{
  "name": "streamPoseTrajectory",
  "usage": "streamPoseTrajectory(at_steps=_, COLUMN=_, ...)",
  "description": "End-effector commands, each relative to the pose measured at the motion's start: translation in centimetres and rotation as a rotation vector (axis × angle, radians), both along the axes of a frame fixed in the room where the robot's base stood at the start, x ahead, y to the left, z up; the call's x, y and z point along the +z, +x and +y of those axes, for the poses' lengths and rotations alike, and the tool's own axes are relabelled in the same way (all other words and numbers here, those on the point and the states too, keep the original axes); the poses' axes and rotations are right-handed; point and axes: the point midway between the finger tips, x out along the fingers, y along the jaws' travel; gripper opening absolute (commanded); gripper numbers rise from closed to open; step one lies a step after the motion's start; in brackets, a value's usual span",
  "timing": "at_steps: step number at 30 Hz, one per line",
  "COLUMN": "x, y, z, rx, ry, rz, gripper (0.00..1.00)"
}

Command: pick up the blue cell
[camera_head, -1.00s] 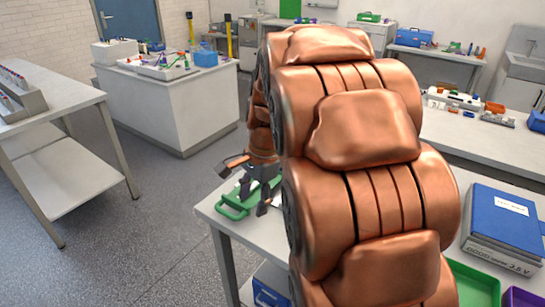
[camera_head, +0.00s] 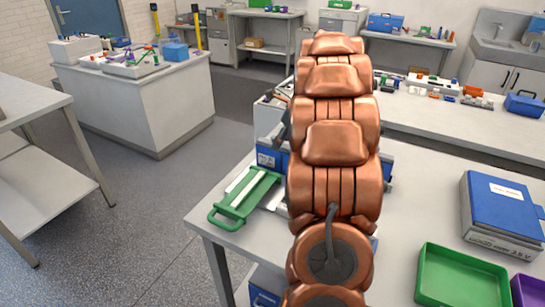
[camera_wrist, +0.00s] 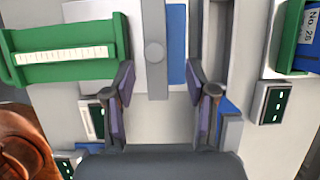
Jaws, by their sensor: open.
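My gripper (camera_wrist: 160,100) is open in the wrist view, with its two dark fingers apart and nothing held. A grey bar with a round knob (camera_wrist: 154,52) runs down toward the gap between them, over a pale surface. A blue piece (camera_wrist: 176,45) shows beside this bar, ahead of the fingers. Another blue piece (camera_wrist: 228,122) lies right of the right finger. At the upper right, a blue block labelled "No. 26" (camera_wrist: 307,38) sits in a green holder (camera_wrist: 284,42). I cannot tell which one is the blue cell. In the head view my arm hides my gripper.
A green handled frame with a pale strip (camera_head: 245,197) stands at the table's left; a green one (camera_wrist: 62,50) shows in the wrist view. A blue-topped box (camera_head: 503,207), a green tray (camera_head: 462,275) and a purple tray (camera_head: 535,291) stand at right.

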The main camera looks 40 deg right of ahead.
Motion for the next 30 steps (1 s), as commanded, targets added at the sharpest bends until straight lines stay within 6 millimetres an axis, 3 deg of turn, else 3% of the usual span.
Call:
streamPoseTrajectory(at_steps=8, x=-1.9, y=1.0, z=0.8, rx=0.011, ry=0.003, rz=0.003, gripper=0.56)
streamPoseTrajectory(at_steps=17, x=-5.3, y=2.3, z=1.0, rx=0.011, ry=-0.001, rz=0.003, gripper=0.56)
streamPoseTrajectory(at_steps=24, x=-5.6, y=2.3, z=0.9, rx=0.009, ry=-0.001, rz=0.001, gripper=0.56)
streamPoseTrajectory(at_steps=30, x=-5.6, y=2.3, z=0.9, rx=0.009, ry=-0.001, rz=0.001, gripper=0.36)
